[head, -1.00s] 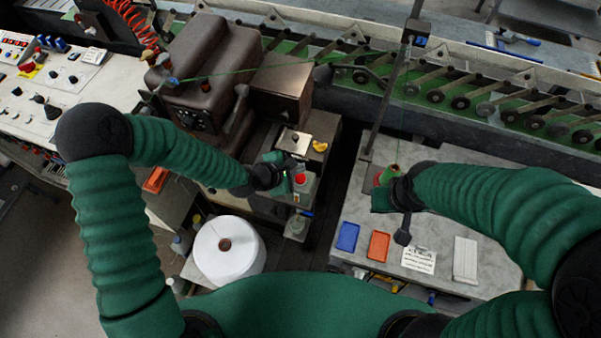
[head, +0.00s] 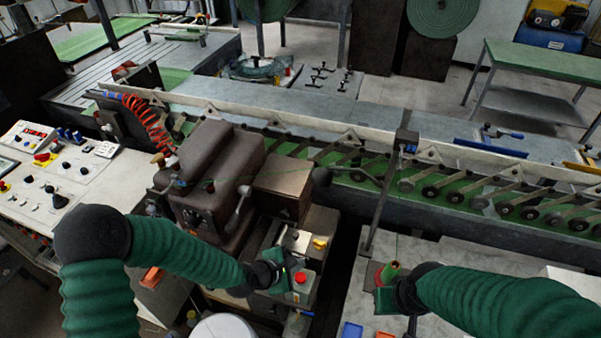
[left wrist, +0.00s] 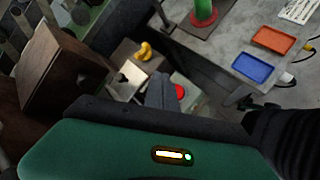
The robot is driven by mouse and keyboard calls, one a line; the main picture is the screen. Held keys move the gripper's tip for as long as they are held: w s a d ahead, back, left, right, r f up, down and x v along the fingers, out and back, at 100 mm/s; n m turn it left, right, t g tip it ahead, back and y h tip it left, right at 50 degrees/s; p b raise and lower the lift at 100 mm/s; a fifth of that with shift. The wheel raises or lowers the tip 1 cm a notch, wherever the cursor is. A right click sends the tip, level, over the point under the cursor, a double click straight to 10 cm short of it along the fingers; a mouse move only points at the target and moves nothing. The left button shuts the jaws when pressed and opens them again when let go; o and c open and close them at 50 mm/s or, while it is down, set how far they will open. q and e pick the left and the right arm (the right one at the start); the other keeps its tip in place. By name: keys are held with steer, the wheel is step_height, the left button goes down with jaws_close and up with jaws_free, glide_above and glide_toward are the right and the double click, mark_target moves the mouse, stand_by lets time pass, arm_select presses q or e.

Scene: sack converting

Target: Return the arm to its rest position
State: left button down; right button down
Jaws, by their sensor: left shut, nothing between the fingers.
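My left gripper (head: 284,266) is shut and empty. It is just left of a red push button (head: 300,277) on a small grey-green box beside the brown machine. In the left wrist view the shut dark fingers (left wrist: 160,90) are close beside the red button (left wrist: 180,93); I cannot tell whether they touch it. My right gripper (head: 390,294) is at the grey table, close to a green thread cone (head: 391,270) on a red base. Its fingers are too hidden to show their state.
The brown sewing head (head: 212,180) stands beside my left forearm. A yellow object (head: 319,243) lies behind the button. A thin upright post (head: 387,195) rises beyond the right gripper. A blue tray (head: 351,331) and, in the wrist view, an orange tray (left wrist: 272,39) lie on the table.

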arm_select(q)
steer(key=s+a+m+g+y+b, duration=0.4)
steer(key=s+a+m+b, duration=0.6)
steer(key=s+a+m, duration=0.6)
steer(key=a+m+y, duration=0.2)
steer(key=a, duration=0.1)
steer(key=shift+f, duration=0.3)
steer(key=shift+s, duration=0.15)
steer(key=shift+r, duration=0.1)
stand_by(0.8)
